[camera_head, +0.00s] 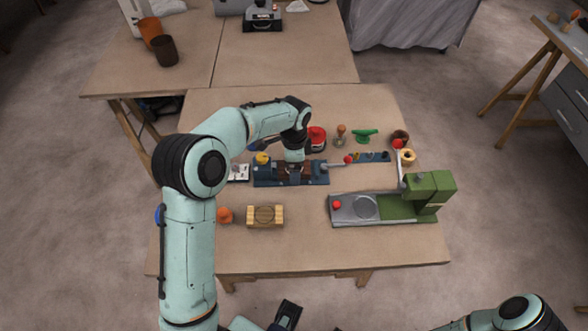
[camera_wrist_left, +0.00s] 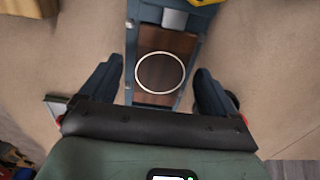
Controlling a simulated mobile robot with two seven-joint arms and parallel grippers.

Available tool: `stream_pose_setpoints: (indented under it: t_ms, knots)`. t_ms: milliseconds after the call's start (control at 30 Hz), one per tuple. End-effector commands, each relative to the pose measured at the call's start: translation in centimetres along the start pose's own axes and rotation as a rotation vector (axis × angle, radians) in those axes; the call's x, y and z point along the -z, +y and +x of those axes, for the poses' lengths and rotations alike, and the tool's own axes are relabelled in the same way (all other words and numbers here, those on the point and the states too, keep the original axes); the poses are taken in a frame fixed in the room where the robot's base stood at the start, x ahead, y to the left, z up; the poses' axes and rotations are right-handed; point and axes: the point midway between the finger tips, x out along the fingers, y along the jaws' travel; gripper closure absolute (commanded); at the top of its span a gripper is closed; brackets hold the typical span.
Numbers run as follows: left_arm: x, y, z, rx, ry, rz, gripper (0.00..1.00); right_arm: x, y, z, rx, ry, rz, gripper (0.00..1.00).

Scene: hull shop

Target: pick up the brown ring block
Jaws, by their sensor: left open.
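The brown block with a pale ring (camera_wrist_left: 160,72) on its top lies in a blue vise (camera_wrist_left: 131,45), between its jaws, in the left wrist view. My left gripper (camera_wrist_left: 161,72) is open, with one finger on each side of the vise and block. I cannot tell whether the fingers touch anything. In the head view my left gripper (camera_head: 294,171) is low over the blue vise (camera_head: 265,174) and hides most of the block.
A tan wooden block with a ring mark (camera_head: 265,216) lies in front of the vise. A green machine with a grey bed (camera_head: 430,190) stands to the right. A red tin (camera_head: 317,138), a wooden-handled stamp (camera_head: 341,134) and a green object (camera_head: 365,136) stand behind. The front table edge is clear.

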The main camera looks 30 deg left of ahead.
Motion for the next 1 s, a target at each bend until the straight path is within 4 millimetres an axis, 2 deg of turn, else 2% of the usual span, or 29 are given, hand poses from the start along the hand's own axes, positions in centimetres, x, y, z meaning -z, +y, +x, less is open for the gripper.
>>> stream_pose_setpoints:
  t_ms: [233, 267, 400, 433, 467, 767, 867, 1000]
  knots:
    - [0.0, 0.0, 0.3, 0.001, 0.001, -0.001, 0.11, 0.0, 0.0, 0.0, 0.0, 0.0, 0.0, 0.57]
    - [0.0, 0.0, 0.3, 0.001, 0.001, -0.001, 0.14, 0.0, 0.0, 0.0, 0.0, 0.0, 0.0, 0.57]
    - [0.0, 0.0, 0.3, 0.001, 0.001, -0.001, 0.59, 0.0, 0.0, 0.0, 0.0, 0.0, 0.0, 0.57]
    - [0.0, 0.0, 0.3, 0.001, 0.001, -0.001, 0.69, 0.0, 0.0, 0.0, 0.0, 0.0, 0.0, 0.57]
    - [0.0, 0.0, 0.3, 0.001, 0.001, -0.001, 0.74, 0.0, 0.0, 0.0, 0.0, 0.0, 0.0, 0.57]
    - [0.0, -0.1, -0.1, 0.003, 0.002, -0.001, 0.74, 0.0, 0.0, 0.0, 0.0, 0.0, 0.0, 0.57]
    - [0.0, -0.1, -1.1, 0.004, 0.002, -0.002, 0.74, 0.0, -0.1, -0.1, 0.0, 0.0, 0.0, 0.57]
    - [0.1, -0.1, -4.0, 0.006, 0.004, -0.003, 0.74, 0.0, -0.2, -0.5, 0.001, 0.002, -0.001, 0.57]
